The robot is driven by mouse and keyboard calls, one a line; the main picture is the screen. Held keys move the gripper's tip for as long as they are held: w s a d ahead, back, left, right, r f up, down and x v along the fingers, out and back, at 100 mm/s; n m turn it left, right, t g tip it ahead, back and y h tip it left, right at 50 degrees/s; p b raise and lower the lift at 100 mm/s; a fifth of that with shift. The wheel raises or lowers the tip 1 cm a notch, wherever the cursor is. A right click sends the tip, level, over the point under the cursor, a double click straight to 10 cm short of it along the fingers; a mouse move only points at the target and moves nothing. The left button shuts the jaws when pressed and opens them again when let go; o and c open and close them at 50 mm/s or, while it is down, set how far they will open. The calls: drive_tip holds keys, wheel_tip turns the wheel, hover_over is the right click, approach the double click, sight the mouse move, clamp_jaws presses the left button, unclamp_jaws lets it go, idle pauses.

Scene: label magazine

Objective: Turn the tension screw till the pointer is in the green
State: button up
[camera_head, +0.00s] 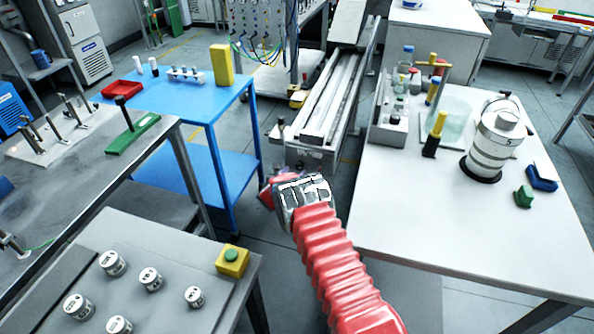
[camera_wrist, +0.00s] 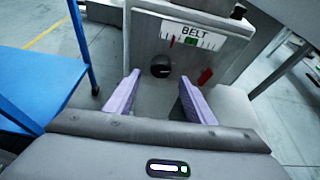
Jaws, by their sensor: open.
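The tension screw is a dark round knob (camera_wrist: 160,71) on the grey end plate of the belt unit, in the wrist view. Above it is a white scale (camera_wrist: 206,42) under the label BELT, with a green band (camera_wrist: 190,42). A thin red pointer (camera_wrist: 172,41) stands left of the green band. My gripper (camera_wrist: 159,77) is open, with one purple finger on each side below the knob. I see no contact; the gap in depth is hard to judge.
A red tab (camera_wrist: 205,76) sticks out right of the knob. The belt unit (camera_head: 325,105) runs back between a blue table (camera_head: 190,92) on the left and a white table (camera_head: 400,215) with vessels on the right. Grey floor lies between them.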

sight(298, 168)
drive_tip(key=shift+x, duration=2.1)
drive_tip(key=shift+c, duration=0.7)
drive_tip(key=c, duration=0.9)
